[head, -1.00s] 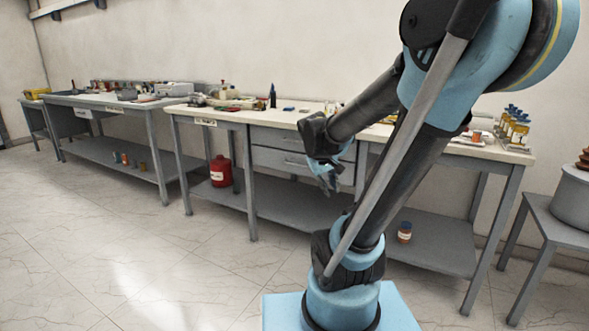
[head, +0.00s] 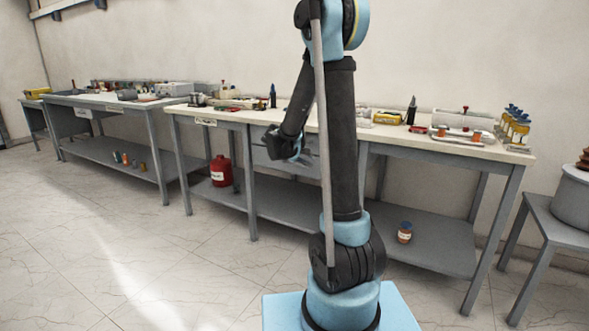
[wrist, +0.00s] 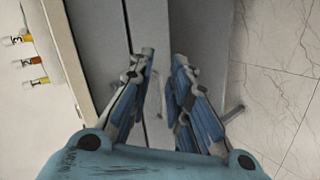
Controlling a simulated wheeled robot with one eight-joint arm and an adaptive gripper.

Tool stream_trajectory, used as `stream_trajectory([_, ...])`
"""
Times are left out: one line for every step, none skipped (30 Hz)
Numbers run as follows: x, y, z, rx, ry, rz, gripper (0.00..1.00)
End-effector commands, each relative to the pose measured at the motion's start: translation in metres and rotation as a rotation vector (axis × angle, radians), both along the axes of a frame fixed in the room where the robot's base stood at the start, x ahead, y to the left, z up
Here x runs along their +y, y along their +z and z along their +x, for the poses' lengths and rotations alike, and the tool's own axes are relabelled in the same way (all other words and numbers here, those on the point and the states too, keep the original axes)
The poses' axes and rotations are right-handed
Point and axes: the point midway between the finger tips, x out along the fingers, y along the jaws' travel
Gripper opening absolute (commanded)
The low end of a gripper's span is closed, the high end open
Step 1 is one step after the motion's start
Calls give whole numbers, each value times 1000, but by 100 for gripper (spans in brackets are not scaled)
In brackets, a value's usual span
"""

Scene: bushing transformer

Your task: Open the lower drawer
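The lower drawer (head: 262,157) is a grey front under the workbench top, below the upper drawer; my arm hides much of both, and neither visibly sticks out. My gripper (head: 304,154) is in front of the drawers in the head view, small and partly hidden by my arm. In the wrist view my gripper (wrist: 164,56) is open, with two blue and grey fingers a modest gap apart over the grey drawer fronts. One metal handle (wrist: 156,96) shows between the fingers, and another (wrist: 235,113) shows right of them. I cannot tell whether a finger touches either handle.
The workbench top (head: 230,116) carries tools and small parts. A red canister (head: 221,171) and an orange jar (head: 405,232) stand on its lower shelf. Tiled floor lies clear at left. Several labelled bottles (wrist: 33,60) show at the wrist view's left edge.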

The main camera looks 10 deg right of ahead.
Motion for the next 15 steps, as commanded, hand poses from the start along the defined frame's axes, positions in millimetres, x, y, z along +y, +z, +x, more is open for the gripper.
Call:
stream_trajectory([6,-5,14,-10,16,-26,18])
stream_trajectory([10,-8,22,-16,24,-40,18])
stream_trajectory([14,-12,31,-24,36,-61,18])
stream_trajectory([17,-15,38,-30,45,-76,18])
stream_trajectory([21,-18,44,-36,53,-92,18])
stream_trajectory([26,-23,53,-44,65,-113,18])
stream_trajectory([29,-26,60,-50,73,-128,18])
stream_trajectory([33,-30,66,-56,83,-144,18])
stream_trajectory([38,-35,74,-64,95,-165,18])
stream_trajectory([42,-39,80,-70,104,-180,18])
stream_trajectory([46,-43,86,-76,113,-196,18])
stream_trajectory([51,-48,93,-84,125,-216,18])
stream_trajectory([55,-52,99,-90,134,-233,18])
stream_trajectory([59,-57,104,-96,141,-248,18])
stream_trajectory([65,-63,111,-105,154,-269,18])
